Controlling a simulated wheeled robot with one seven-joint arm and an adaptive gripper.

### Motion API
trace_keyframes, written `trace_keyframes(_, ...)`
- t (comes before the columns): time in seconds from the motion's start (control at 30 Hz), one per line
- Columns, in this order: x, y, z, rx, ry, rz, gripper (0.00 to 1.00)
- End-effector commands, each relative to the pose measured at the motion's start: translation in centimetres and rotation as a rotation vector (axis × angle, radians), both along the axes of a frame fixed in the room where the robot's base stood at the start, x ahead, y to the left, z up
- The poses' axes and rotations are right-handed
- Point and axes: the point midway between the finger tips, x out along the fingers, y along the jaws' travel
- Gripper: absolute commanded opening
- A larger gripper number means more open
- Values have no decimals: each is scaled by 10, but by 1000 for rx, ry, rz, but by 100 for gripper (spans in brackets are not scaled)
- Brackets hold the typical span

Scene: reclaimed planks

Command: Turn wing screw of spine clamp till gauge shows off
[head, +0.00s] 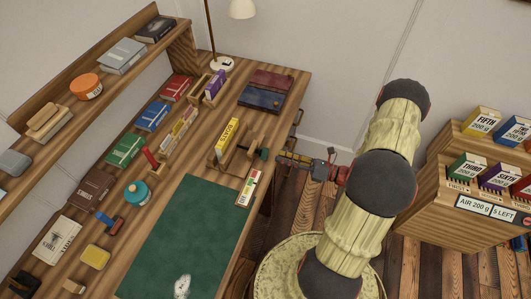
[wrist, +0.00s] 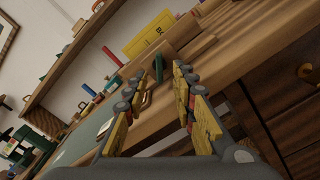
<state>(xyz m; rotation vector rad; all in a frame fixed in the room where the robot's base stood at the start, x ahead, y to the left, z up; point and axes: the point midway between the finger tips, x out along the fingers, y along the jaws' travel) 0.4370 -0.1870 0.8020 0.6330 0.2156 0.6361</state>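The wooden spine clamp (head: 251,143) stands near the right edge of the bench, with a yellow book (head: 227,138) at its left. A dark green wing screw (head: 264,154) sits on its right side. In the wrist view the yellow book (wrist: 148,36) and the clamp's wood (wrist: 180,32) show ahead, and a green piece, apparently the wing screw (wrist: 144,98), lies between the fingers in the picture. My gripper (head: 282,157) is open, just right of the screw; the wrist view (wrist: 159,72) shows its fingers apart. I cannot tell whether they touch the screw. No gauge reading is legible.
A small pale card or strip with coloured marks (head: 249,187) lies in front of the clamp, beside a green mat (head: 185,235). Books and boxes line the bench's back. A wooden rack of labelled packets (head: 450,205) stands at the right.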

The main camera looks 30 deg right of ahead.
Motion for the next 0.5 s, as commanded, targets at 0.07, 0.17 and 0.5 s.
trace_keyframes(0.07,7,5,-1,2,0,2,26)
trace_keyframes(0.17,17,15,-1,0,0,4,26)
trace_keyframes(0.5,53,42,-1,-2,-1,4,26)
